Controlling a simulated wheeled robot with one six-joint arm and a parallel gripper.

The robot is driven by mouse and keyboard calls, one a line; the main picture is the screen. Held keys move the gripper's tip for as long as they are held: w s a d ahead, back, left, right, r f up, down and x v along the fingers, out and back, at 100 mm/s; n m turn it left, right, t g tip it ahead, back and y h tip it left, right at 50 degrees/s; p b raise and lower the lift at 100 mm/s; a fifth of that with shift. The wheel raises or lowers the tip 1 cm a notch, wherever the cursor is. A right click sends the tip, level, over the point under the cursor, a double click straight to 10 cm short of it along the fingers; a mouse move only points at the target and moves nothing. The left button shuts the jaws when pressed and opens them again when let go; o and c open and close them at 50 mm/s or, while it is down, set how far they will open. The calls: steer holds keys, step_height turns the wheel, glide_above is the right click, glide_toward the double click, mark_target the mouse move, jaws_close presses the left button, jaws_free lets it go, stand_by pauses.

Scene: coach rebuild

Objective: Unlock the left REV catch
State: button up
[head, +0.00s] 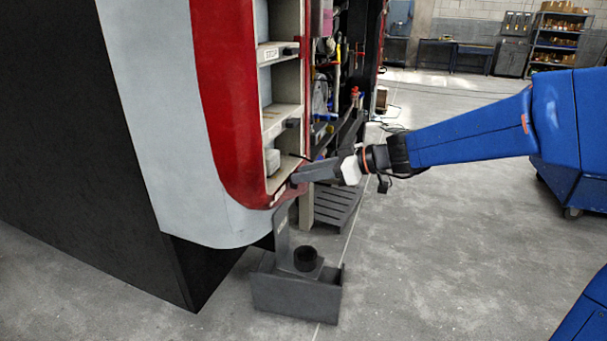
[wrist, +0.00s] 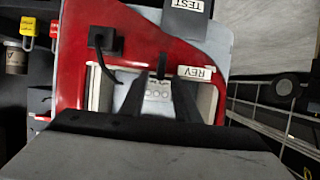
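The REV label (wrist: 197,72) is a white plate on the red panel (wrist: 75,60) in the wrist view. A small dark upright piece (wrist: 161,65), perhaps the catch, stands just left of it. My gripper (wrist: 160,85) points at this spot, with its two dark fingers apart and the pale surface showing between them. The small piece lies near the fingertips; I cannot tell whether they touch it. In the head view my gripper (head: 295,178) reaches the lower end of the red trim (head: 225,100), where its tips hide the detail.
A black block with a cable (wrist: 103,40) is left of my fingers. A TEST label (wrist: 192,4) is above. A grey open box (head: 297,290) stands on the floor below. Shelves (head: 282,118) rise above my gripper. The floor at right (head: 440,250) is clear.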

steer(key=shift+w+a+f, duration=0.15)
steer(key=shift+a+f, duration=0.05)
steer(key=shift+a, duration=0.25)
jaws_close()
steer(key=shift+w, duration=0.1)
steer(key=f+m+g+y, duration=0.1)
steer(key=m, duration=0.3)
steer(key=w+f+m+g+y, duration=0.1)
steer(key=m+g+y, duration=0.1)
steer(key=m, duration=0.3)
steer(key=w+d+m+g+y, duration=0.1)
steer(key=m+g+y, duration=0.1)
steer(key=m, duration=0.2)
steer(key=shift+w+f, duration=0.25)
steer(key=shift+f, duration=0.15)
steer(key=shift+m, duration=0.4)
